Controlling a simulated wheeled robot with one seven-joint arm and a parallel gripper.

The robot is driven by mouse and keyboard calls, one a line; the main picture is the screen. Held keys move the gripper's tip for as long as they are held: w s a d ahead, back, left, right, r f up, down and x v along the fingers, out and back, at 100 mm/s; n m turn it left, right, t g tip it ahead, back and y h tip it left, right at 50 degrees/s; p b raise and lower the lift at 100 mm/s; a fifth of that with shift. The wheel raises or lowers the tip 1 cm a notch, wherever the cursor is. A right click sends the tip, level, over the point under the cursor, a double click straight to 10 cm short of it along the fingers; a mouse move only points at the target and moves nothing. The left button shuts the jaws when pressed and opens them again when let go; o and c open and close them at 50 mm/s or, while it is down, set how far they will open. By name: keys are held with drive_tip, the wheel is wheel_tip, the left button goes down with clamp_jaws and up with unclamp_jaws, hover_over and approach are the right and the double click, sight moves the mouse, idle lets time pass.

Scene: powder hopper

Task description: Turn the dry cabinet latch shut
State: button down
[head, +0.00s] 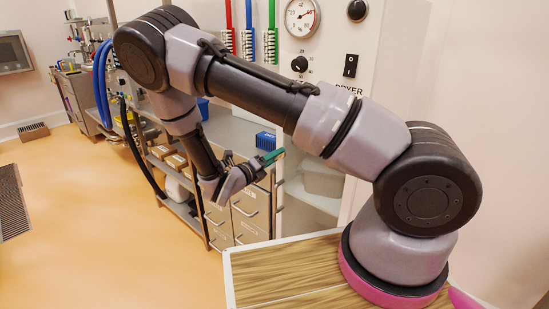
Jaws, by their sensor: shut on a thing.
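The dry cabinet (358,100) stands behind my arm, its white front panel carrying a label that reads "DRYER". Below the panel is an open-looking bay with shelves; I cannot tell whether a clear door covers it. My gripper (256,164) is at the left edge of this bay, shut on a small green bar (273,156) that looks like the latch handle. The bar points right and slightly up from the fingers. The fingers and my arm hide the latch's base, so its exact angle is unclear.
A gauge (301,17), a knob (299,64) and a black switch (350,66) are on the panel. Drawers (252,212) stand below my gripper, and a shelf rack with boxes (176,161) is to the left.

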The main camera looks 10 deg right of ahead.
drive_tip(key=n, duration=0.6)
drive_tip(key=shift+n, duration=0.4)
idle(0.3)
drive_tip(key=shift+c, duration=1.6)
unclamp_jaws()
drive_tip(key=shift+s+a, duration=0.1)
drive_tip(key=shift+a, duration=0.05)
drive_tip(key=v, duration=1)
drive_tip(key=shift+s+a, duration=0.15)
drive_tip(key=shift+a, duration=0.05)
